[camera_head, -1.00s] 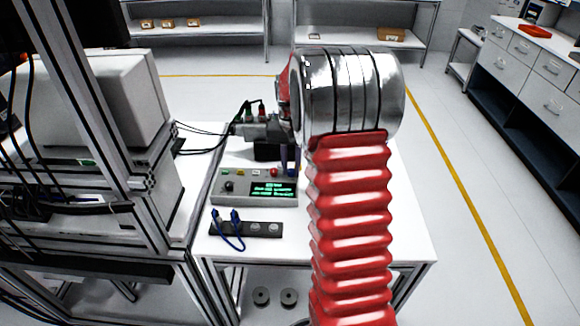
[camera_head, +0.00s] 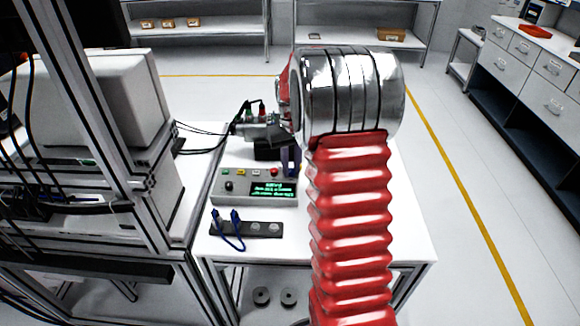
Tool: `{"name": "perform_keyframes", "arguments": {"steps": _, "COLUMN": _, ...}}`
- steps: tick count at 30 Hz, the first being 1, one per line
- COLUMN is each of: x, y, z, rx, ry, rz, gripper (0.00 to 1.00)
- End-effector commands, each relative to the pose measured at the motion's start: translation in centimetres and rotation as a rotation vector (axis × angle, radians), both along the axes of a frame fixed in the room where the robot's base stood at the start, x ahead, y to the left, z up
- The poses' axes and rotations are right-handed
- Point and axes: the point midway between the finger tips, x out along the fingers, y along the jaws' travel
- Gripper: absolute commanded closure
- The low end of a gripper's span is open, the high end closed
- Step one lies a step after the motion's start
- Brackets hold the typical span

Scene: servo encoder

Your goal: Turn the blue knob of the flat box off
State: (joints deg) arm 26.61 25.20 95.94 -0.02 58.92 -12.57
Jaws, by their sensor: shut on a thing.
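The flat grey box (camera_head: 240,198) lies on the white table left of my arm. Its top has a lit display (camera_head: 272,188) with green text, a black knob (camera_head: 229,187) and a row of small coloured buttons. My gripper (camera_head: 291,170) points down at the box's back right corner, right of the red button (camera_head: 274,171). Its dark blue fingers are shut on the blue knob there. The fingers mostly hide the knob, so I cannot read its setting.
A dark strip (camera_head: 262,230) with blue plugs and a looped cable lies in front of the box. A dark block (camera_head: 267,150) with cables stands behind it. A metal frame rack (camera_head: 150,200) stands close on the left. My red arm covers the table's right part.

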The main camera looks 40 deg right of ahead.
Motion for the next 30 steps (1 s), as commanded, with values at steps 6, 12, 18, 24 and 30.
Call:
{"name": "perform_keyframes", "arguments": {"steps": 6, "x": 0.33, "y": 0.16, "z": 0.14, "rx": 0.000, "ry": -0.008, "rz": 0.204, "gripper": 1.00}}
{"name": "perform_keyframes", "arguments": {"steps": 12, "x": 0.33, "y": 0.15, "z": 0.15, "rx": -0.001, "ry": -0.009, "rz": 0.375, "gripper": 1.00}}
{"name": "perform_keyframes", "arguments": {"steps": 18, "x": 0.33, "y": 0.11, "z": 0.16, "rx": -0.002, "ry": -0.009, "rz": 0.499, "gripper": 1.00}}
{"name": "perform_keyframes", "arguments": {"steps": 24, "x": 0.32, "y": 0.08, "z": 0.17, "rx": -0.002, "ry": -0.009, "rz": 0.564, "gripper": 1.00}}
{"name": "perform_keyframes", "arguments": {"steps": 30, "x": 0.32, "y": 0.05, "z": 0.18, "rx": -0.003, "ry": -0.010, "rz": 0.582, "gripper": 1.00}}
